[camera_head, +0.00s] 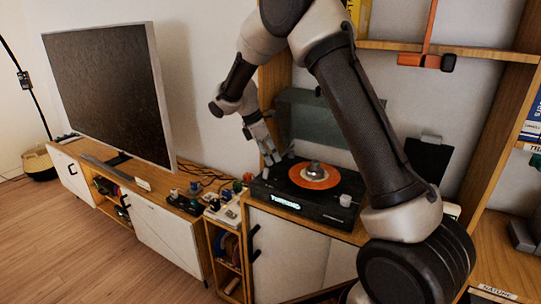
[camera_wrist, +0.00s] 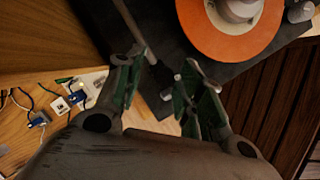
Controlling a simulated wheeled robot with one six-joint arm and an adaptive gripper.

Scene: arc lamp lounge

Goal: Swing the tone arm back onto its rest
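The black turntable (camera_head: 330,212) sits on the wooden cabinet with its dark lid raised. An orange disc (camera_head: 330,181) with a silver piece at its centre lies on it; the disc also shows at the top of the wrist view (camera_wrist: 232,40). My gripper (camera_head: 272,158) is at the turntable's back left corner, pointing down. In the wrist view my gripper (camera_wrist: 163,68) has its fingers apart, with a gap between them. A thin grey rod (camera_wrist: 130,22), perhaps the tone arm, runs down to the left fingertip; I cannot tell whether they touch.
A large television (camera_head: 105,95) stands on the low cabinet at left. Small items and cables (camera_head: 190,200) lie left of the turntable. A shelf unit (camera_head: 480,55) with an orange holder rises behind and to the right. Wood floor (camera_head: 60,250) is open at front left.

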